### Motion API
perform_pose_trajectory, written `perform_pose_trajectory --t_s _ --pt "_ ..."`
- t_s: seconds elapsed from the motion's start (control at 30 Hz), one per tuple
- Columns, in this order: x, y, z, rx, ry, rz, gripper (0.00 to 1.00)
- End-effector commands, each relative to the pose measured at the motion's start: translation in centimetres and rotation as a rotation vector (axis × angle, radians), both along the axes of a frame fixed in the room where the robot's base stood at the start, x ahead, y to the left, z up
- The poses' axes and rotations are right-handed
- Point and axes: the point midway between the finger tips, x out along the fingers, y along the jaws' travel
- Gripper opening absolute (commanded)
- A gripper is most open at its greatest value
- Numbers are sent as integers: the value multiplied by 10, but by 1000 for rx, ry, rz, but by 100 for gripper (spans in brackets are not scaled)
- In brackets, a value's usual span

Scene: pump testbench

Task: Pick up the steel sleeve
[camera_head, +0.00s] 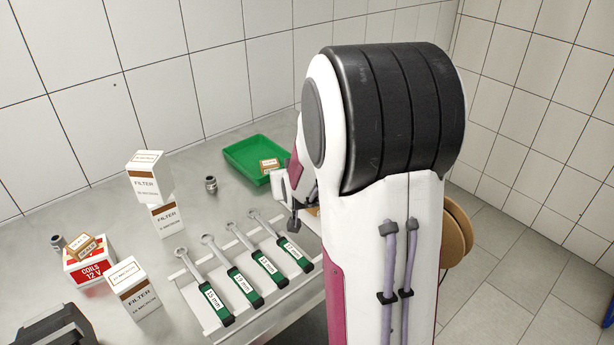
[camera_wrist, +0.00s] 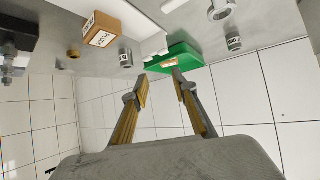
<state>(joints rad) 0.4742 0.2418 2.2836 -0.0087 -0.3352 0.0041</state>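Several small steel cylinders could be the steel sleeve; I cannot tell which. One short dark-banded cylinder (camera_head: 211,184) stands on the bench left of the green tray in the head view. Another (camera_head: 58,242) is at the far left. In the wrist view, a labelled steel cylinder (camera_wrist: 126,58) stands beside a carton, and another labelled one (camera_wrist: 234,42) is right of the tray. My gripper (camera_wrist: 161,88) is open and empty, its two fingers apart, with the green tray beyond the fingertips. In the head view my arm hides most of the gripper.
The green tray (camera_head: 238,158) holds a small carton (camera_head: 269,165). Filter boxes (camera_head: 150,178) are stacked left of it. Green-handled wrenches (camera_head: 243,287) lie on a white rack in front. An orange-brown carton (camera_wrist: 103,30) and a brass ring (camera_wrist: 73,54) show in the wrist view.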

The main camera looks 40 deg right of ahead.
Motion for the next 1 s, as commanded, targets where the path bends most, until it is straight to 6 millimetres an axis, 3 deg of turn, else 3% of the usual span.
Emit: perform_pose_trajectory --t_s 0.2,0.43,0.63,1.0 --pt "7 -42 -28 -23 -44 -57 27" --pt "9 -76 -50 -47 -85 -102 27" --pt "8 -88 -58 -57 -101 -119 27" --pt "8 -90 -59 -59 -105 -120 27"
